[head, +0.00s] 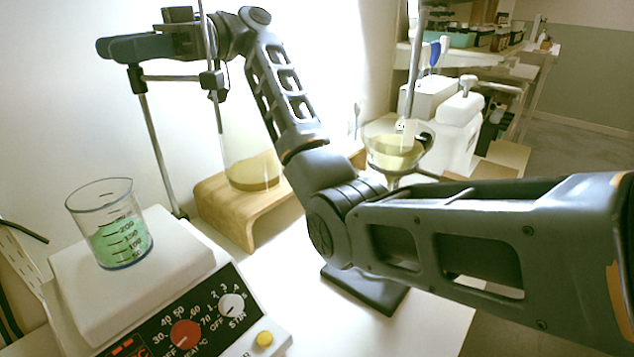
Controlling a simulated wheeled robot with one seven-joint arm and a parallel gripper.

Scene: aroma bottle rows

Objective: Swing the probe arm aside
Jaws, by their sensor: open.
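The probe arm (175,78) is a thin horizontal bar near the top of a slanting metal stand rod (157,145), behind the hotplate. A dark clamp (212,80) at its right end holds a thin upright probe rod (216,112). The probe rod runs down by the left side of a conical flask (255,165) with yellowish liquid; I cannot tell whether its tip is inside. My gripper (108,48) is at the upper left, pointing left, just above the bar and by the top of the stand rod. It is open; the gap between its fingers is hard to see, and contact is unclear.
A hotplate (75,245) carries a beaker of green liquid (118,235) at the left front. The flask stands on a wooden riser (240,225). Behind my arm are a glass funnel (398,135) and white bottles (455,135). Bare white bench shows right of the hotplate.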

